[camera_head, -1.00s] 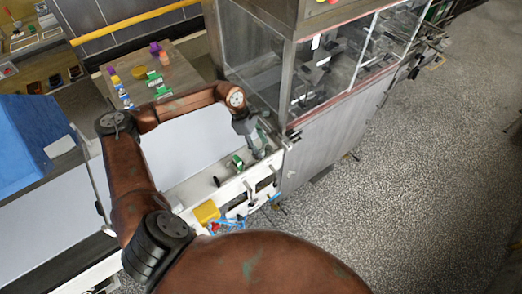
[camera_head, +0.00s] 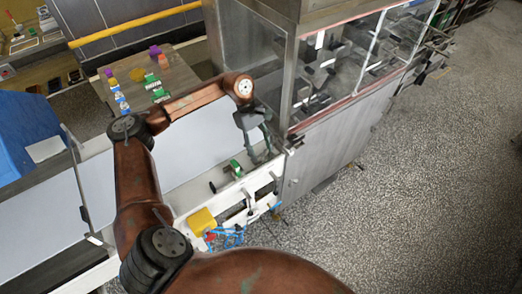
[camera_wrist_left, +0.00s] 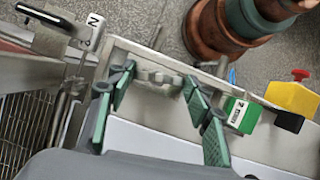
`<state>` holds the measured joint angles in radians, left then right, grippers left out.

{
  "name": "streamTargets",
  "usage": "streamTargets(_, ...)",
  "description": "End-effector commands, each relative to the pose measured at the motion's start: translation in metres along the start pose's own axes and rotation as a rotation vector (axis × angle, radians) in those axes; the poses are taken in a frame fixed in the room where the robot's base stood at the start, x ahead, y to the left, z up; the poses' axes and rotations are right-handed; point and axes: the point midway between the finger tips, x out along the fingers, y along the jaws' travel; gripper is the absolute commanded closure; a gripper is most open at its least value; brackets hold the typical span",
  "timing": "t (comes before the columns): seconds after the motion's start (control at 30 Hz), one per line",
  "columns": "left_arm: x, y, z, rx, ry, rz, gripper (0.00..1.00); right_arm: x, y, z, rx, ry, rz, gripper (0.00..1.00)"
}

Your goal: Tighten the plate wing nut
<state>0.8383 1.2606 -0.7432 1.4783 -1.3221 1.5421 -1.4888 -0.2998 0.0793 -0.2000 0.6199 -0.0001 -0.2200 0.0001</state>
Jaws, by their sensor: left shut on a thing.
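My left gripper (camera_head: 262,158) reaches down at the right end of the white conveyor frame, beside the glass-walled machine. In the left wrist view its green-padded fingers (camera_wrist_left: 157,82) stand on both sides of a grey lobed piece, which looks like the plate wing nut (camera_wrist_left: 158,77). The gripper is shut on it; finger contact is hard to make out from this angle. In the head view the nut is too small and hidden by the fingers to tell. My right gripper is in neither view.
A green block with a white label (camera_wrist_left: 242,114) sits right of the fingers; it also shows in the head view (camera_head: 234,168). A yellow box with a red button (camera_wrist_left: 293,97) is beyond it. The steel and glass machine (camera_head: 335,75) stands close to the right of the gripper.

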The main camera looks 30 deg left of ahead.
Motion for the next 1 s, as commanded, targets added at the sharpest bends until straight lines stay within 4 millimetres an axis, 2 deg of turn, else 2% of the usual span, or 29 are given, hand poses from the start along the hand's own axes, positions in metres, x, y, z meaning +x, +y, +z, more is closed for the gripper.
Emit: streamTargets(1.0,0.0019,0.0,0.0012,0.069,-0.003,-0.031,0.78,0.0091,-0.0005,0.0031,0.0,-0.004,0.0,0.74)
